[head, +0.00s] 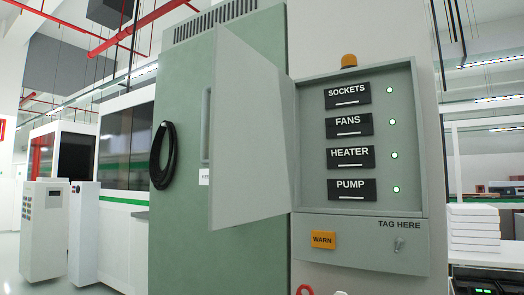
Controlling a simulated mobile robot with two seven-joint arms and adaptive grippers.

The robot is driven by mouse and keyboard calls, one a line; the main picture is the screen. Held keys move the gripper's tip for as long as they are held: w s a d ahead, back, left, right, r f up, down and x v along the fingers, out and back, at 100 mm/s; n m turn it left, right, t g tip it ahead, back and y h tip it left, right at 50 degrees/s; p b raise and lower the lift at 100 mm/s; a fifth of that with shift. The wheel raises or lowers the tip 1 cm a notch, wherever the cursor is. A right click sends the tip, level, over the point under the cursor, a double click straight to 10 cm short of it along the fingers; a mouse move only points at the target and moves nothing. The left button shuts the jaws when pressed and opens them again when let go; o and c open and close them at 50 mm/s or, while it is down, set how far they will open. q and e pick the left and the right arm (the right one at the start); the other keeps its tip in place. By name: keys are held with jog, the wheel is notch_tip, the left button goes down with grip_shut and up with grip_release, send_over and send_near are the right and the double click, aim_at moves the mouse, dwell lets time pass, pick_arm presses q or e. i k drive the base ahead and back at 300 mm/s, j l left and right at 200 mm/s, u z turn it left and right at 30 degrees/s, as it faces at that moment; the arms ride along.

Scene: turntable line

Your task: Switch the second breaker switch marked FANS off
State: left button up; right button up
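The grey breaker panel (412,200) stands open in the head view, right of the middle. The black FANS switch (348,125) is second from the top, below SOCKETS (347,96) and above HEATER (350,158) and PUMP (351,190). Each switch bears a white line under its name. A small light (392,122) beside FANS glows green, as do the lights beside the other switches. Neither of my grippers is in view, and nothing covers the switches.
The panel's door (250,135) is swung open to the left. A yellow WARN tag (322,240) and a small hook (399,244) by "TAG HERE" are below. An orange beacon (349,61) tops the panel. A red object (305,289) is cut off at the bottom edge.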

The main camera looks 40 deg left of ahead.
aim_at(359, 124)
jog(key=j+z, duration=0.25)
jog(key=j, duration=2.15)
jog(key=i+l, duration=0.3)
jog(key=l, duration=0.15)
